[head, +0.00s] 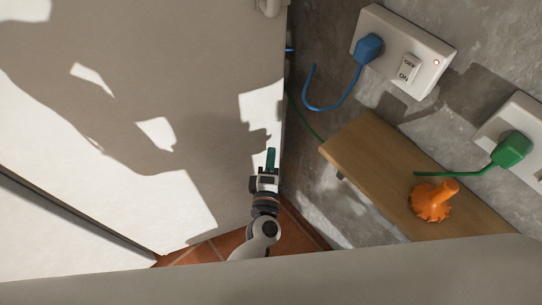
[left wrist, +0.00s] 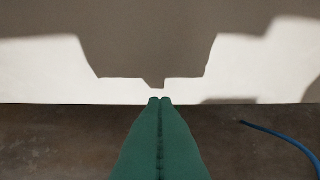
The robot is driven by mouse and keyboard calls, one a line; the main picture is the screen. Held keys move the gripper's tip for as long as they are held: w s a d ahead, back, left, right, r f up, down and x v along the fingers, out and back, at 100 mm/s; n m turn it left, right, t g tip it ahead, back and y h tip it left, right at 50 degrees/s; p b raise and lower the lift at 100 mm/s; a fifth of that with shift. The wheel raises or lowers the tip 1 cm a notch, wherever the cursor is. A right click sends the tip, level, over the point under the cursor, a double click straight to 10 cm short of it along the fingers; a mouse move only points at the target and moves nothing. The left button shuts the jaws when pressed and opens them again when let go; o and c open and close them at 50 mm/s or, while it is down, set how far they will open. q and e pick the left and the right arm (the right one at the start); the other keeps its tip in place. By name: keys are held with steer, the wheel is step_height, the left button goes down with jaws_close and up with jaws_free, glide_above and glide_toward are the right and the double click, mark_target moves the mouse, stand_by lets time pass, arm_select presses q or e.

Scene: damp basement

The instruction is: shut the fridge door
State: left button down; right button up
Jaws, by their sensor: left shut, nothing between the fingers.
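The fridge door (head: 120,110) is a large white panel filling the left of the head view, with shadows of my arm across it. A pale handle (head: 268,6) shows at its top right edge. My left gripper (head: 271,158), with green fingers, is at the door's right edge. In the left wrist view the green fingers (left wrist: 160,101) are shut and empty, pointing at the lit edge strip of the white door (left wrist: 40,70). Whether they touch it I cannot tell. How far the door stands open is not clear. My right gripper is not in view.
A wooden shelf (head: 375,170) on the stained wall holds an orange knobbed object (head: 432,202). A white socket plate (head: 400,50) has a blue plug (head: 368,47); a green plug (head: 511,148) sits in another. Blue and green cables hang nearby. Red floor tiles (head: 205,252) show below.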

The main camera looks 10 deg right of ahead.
arm_select(q)
steer(key=s+a+b, duration=0.1)
steer(key=s+a, duration=0.1)
steer(key=s, duration=0.9)
steer(key=shift+s+a, duration=0.15)
steer(key=shift+s, duration=0.2)
